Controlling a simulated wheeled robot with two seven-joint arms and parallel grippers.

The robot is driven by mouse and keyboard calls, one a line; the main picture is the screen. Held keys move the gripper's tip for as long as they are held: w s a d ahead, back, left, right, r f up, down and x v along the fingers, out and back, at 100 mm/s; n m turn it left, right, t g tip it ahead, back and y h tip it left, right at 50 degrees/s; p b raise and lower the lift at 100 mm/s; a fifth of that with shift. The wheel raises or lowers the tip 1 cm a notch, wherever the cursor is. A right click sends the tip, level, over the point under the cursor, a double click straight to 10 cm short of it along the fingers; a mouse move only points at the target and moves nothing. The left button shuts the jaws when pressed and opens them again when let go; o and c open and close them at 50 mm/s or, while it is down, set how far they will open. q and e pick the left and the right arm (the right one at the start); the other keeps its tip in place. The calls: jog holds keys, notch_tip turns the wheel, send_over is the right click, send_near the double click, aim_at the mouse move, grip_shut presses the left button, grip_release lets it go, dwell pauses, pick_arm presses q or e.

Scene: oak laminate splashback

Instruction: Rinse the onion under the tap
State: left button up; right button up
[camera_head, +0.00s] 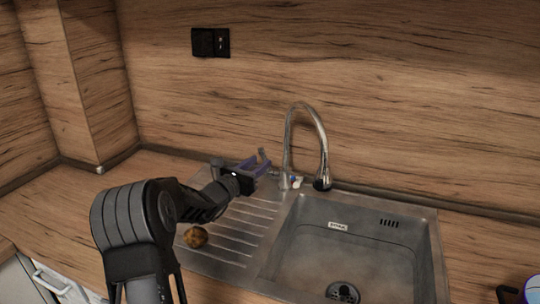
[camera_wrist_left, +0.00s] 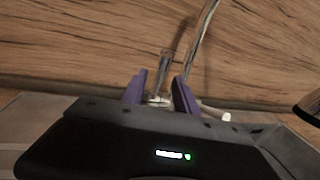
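The brown onion (camera_head: 196,237) lies on the left part of the ribbed drainboard (camera_head: 236,238), just right of my left forearm. The curved metal tap (camera_head: 322,150) stands behind the sink basin; no water stream shows. My left gripper (camera_head: 264,163) is at the tap's left side, beside its base. In the left wrist view its purple fingers (camera_wrist_left: 160,92) are apart, with the grey upright tap lever (camera_wrist_left: 165,62) showing between or just beyond them; contact cannot be told. The onion is not in the wrist view. My right gripper is not identifiable.
The steel basin (camera_head: 350,258) is empty, with a drain (camera_head: 343,292) at its bottom. A black socket (camera_head: 210,42) is on the wooden splashback. A partly cut-off, pale round thing (camera_head: 532,288) shows at the lower right corner. The counter left of the drainboard is clear.

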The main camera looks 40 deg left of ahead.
pick_arm(q)
jog(key=w, duration=0.2)
jog(key=w+p, duration=0.1)
jog(key=w, duration=0.4)
jog(key=shift+a+p, duration=0.3)
jog(key=shift+a, duration=0.1)
jog(key=shift+c, duration=0.4)
grip_shut()
dwell(0.5)
